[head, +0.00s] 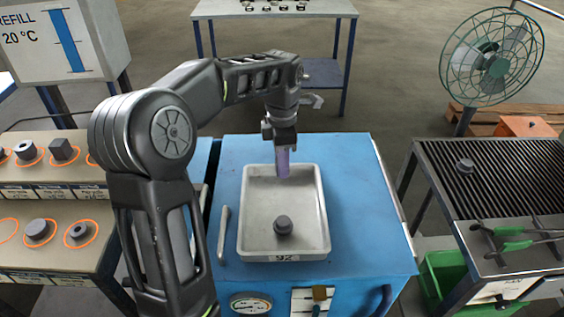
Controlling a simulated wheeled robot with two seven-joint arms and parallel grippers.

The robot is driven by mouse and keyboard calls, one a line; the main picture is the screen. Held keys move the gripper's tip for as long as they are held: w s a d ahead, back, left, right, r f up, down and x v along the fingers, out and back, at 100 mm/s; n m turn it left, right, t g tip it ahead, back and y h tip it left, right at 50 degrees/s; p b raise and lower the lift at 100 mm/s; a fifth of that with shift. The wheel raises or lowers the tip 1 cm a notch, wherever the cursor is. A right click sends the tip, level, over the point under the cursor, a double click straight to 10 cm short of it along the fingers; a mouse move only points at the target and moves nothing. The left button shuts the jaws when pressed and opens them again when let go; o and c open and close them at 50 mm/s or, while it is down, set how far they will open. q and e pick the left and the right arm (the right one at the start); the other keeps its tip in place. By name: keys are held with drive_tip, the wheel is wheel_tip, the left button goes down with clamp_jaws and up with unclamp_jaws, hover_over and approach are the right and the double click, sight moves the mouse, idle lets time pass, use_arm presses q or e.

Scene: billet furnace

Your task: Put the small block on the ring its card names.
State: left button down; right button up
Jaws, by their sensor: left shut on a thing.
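My left gripper (283,143) points down over the far end of a grey tray and is shut on a pale purple upright piece (283,164). A small dark block (283,225) lies in the near half of the tray (243,215), apart from the gripper. Orange rings (10,228) are on the stepped rack at left. Several hold dark blocks, such as a cube (63,149) and a round one (38,231); the near-left ring looks empty. Cards (55,191) below the rings are too small to read. My right gripper is out of view.
The tray stands on a blue cabinet (350,200) with a gauge (250,304). My left arm hides part of the rack.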

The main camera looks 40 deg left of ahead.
use_arm(q)
drive_tip(key=shift+w+d+m, duration=0.25)
drive_tip(key=shift+d+m, duration=0.35)
drive_tip(key=shift+m, duration=0.3)
drive_tip(key=w+d+f+m, duration=0.1)
drive_tip(key=d+m, duration=0.7)
drive_tip(key=m, duration=0.4)
drive_tip(key=w+d+f+m, duration=0.1)
drive_tip(key=w+d+m, duration=0.1)
drive_tip(key=d+m, duration=0.6)
drive_tip(key=shift+w+f+m, duration=0.2)
drive_tip(key=shift+w+m, duration=0.1)
drive_tip(key=shift+m, duration=2.3)
